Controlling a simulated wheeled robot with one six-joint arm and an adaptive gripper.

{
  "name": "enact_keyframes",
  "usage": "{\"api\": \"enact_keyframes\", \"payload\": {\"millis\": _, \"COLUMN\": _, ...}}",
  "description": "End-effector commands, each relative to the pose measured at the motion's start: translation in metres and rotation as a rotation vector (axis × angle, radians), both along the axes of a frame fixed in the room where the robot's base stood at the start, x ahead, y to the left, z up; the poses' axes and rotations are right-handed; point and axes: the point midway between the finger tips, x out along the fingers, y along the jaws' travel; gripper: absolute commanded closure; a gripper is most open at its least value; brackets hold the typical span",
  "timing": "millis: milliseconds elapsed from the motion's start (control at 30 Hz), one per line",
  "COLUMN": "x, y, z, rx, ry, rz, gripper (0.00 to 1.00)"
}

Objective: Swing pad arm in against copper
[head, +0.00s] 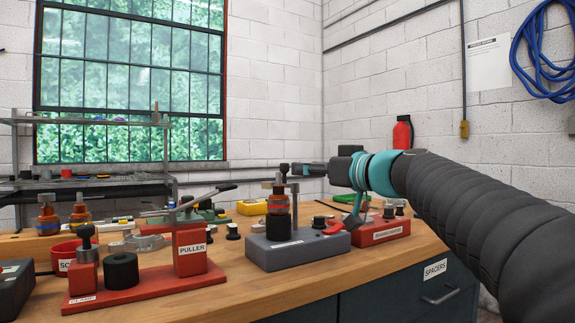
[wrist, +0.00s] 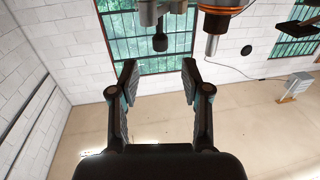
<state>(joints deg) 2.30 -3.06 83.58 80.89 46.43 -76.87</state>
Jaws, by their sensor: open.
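A grey fixture (head: 297,249) on the bench holds an upright dark part (head: 278,228) with orange-copper bands near its top. Beside it stands a thin grey post, with a black knob (head: 284,170) near its top; I take these as the pad arm, though its pad is hard to make out. My gripper (head: 308,170) is level with the knob, just to its right. In the wrist view, my gripper (wrist: 158,78) is open and empty. The knob (wrist: 160,43) shows ahead, between and beyond the fingertips, and the banded part's metal shaft (wrist: 211,45) is to its right.
A red lever (head: 338,227) sits at the fixture's right end. A red labelled box (head: 380,234) stands to the right, beneath my arm. The red puller stand (head: 190,250) and a black cylinder (head: 121,271) are at left. The bench front (head: 300,290) is bare.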

Motion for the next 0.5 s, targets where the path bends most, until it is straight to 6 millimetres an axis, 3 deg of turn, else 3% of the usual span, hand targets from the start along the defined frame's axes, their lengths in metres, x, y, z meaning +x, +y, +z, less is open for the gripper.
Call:
{"api": "enact_keyframes", "payload": {"millis": 300, "x": 0.042, "y": 0.041, "z": 0.001, "rx": -0.001, "ry": 0.001, "rz": 0.002, "gripper": 0.53}}
{"api": "enact_keyframes", "payload": {"millis": 500, "x": 0.057, "y": 0.055, "z": 0.001, "rx": -0.001, "ry": 0.001, "rz": 0.001, "gripper": 0.53}}
